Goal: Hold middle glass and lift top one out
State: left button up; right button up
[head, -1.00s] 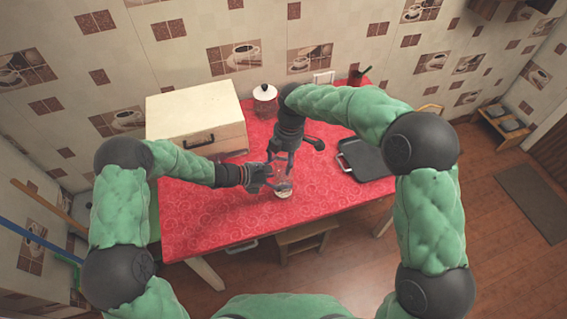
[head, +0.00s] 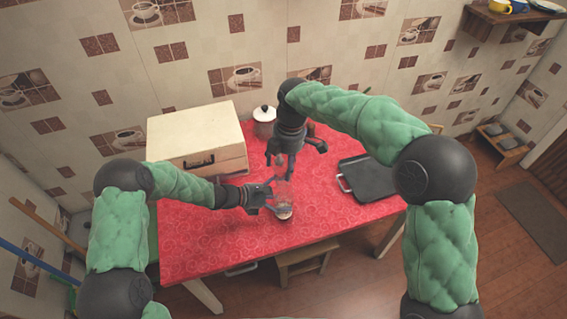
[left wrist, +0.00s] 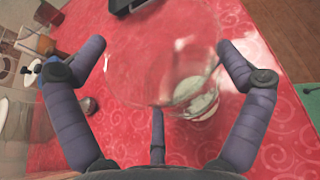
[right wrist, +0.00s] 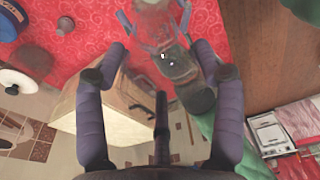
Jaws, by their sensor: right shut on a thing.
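A stack of clear glasses (head: 284,211) stands on the red counter (head: 215,243) near its front edge; their see-through walls make the separate rims hard to tell. My left gripper (head: 266,196) has its fingers on both sides of the glass, from the left. In the left wrist view the clear glass (left wrist: 170,75) fills the room between the fingertips; whether they press on it is unclear. My right gripper (head: 282,168) is above, pointing down, shut on a clear glass.
A cream box (head: 190,125) stands at the back left, with a white-lidded jar (head: 264,115) beside it. A dark tray with a handle (head: 370,177) lies right of the glasses. The counter between the glasses and the tray is clear.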

pick_arm(q)
jog(key=shift+r, duration=0.1)
jog(key=v, duration=1.2)
